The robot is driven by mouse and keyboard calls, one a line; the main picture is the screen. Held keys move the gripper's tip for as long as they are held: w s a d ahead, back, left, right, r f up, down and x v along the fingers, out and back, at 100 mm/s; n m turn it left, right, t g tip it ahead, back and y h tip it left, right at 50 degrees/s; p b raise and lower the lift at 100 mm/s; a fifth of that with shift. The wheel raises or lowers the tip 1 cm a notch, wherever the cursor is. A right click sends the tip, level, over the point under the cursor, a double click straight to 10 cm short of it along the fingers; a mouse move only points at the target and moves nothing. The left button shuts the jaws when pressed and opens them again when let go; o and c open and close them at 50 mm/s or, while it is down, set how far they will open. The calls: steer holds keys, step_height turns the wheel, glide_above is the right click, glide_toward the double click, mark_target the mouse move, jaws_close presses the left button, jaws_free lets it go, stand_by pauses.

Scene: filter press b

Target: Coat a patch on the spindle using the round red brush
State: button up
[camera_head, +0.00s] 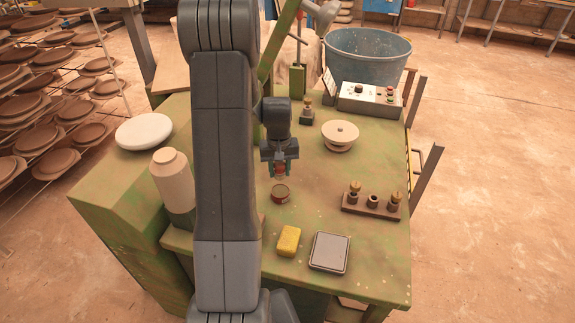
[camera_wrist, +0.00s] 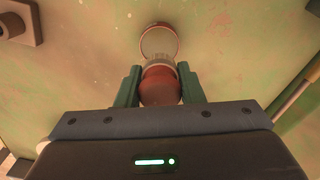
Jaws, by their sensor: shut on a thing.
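My gripper (camera_head: 280,168) is shut on the round red brush (camera_wrist: 161,86), with one finger on each side of its red body. In the wrist view the pale bristles (camera_wrist: 158,61) point away from my gripper toward a small round red tin (camera_wrist: 159,41). In the head view the tin (camera_head: 281,194) stands on the green table just below the brush (camera_head: 280,173). I cannot tell whether the bristles touch the tin. A pale round piece with a knob (camera_head: 340,135) stands right of my gripper. I cannot tell for sure which thing is the spindle.
On the green table (camera_head: 330,185) are a brown rack with brass-topped pieces (camera_head: 371,206), a yellow sponge (camera_head: 288,241), a grey square pad (camera_head: 329,252), a dark block with a brass top (camera_head: 307,112) and a control box (camera_head: 369,100). A blue tub (camera_head: 368,62) stands behind.

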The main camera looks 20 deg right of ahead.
mark_target(280, 191)
steer(key=shift+f+b, duration=1.6)
steer(key=shift+f, duration=1.25)
steer(key=shift+s+f+b, duration=0.1)
steer(key=shift+f+b, duration=0.45)
steer(key=shift+r+p, duration=2.05)
steer(key=shift+r, duration=1.5)
